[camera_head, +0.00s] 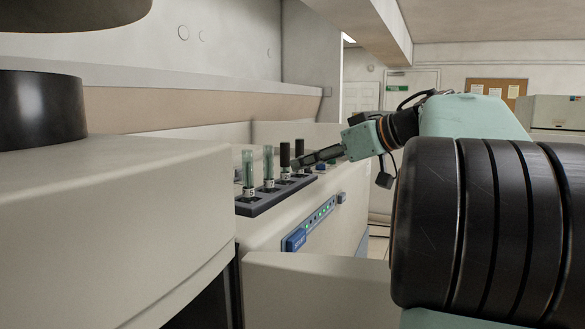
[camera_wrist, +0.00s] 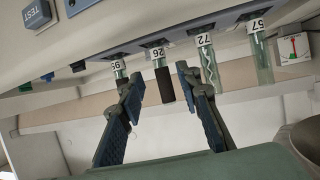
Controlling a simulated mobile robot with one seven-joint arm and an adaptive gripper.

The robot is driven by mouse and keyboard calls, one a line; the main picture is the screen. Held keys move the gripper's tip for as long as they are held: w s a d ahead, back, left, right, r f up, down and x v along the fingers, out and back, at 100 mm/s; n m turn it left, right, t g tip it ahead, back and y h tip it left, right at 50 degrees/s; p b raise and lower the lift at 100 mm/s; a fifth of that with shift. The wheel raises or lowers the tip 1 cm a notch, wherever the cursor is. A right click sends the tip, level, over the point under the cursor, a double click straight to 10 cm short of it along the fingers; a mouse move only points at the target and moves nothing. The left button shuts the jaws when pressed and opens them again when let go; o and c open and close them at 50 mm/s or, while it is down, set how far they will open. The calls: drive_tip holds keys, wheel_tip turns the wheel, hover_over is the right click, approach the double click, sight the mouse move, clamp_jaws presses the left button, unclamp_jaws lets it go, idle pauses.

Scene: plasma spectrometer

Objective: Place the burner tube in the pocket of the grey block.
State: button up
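Several upright tubes stand in a dark rack (camera_head: 262,204) on the instrument's ledge in the head view. Two are clear and the far two are dark-topped. The wrist view shows them upside down: a dark-sleeved tube labelled 26 (camera_wrist: 165,84), a clear tube with a spiral labelled 72 (camera_wrist: 209,68), a plain clear tube labelled 57 (camera_wrist: 262,60), and one at far left mostly hidden by a finger. My gripper (camera_wrist: 160,82) is open, its fingers either side of tube 26 in the picture; I see no clear grip. I cannot identify the grey block or its pocket.
A blue-ended panel with lit indicators (camera_head: 318,220) lies on the front face below the rack. A large pale housing (camera_head: 110,200) fills the left foreground. A white box with red and green marks (camera_wrist: 293,49) shows in the wrist view.

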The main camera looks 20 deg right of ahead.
drive_tip(key=v, duration=0.4)
drive_tip(key=shift+s+d+r, duration=0.15)
drive_tip(key=shift+s+r, duration=0.05)
drive_tip(key=shift+s, duration=0.15)
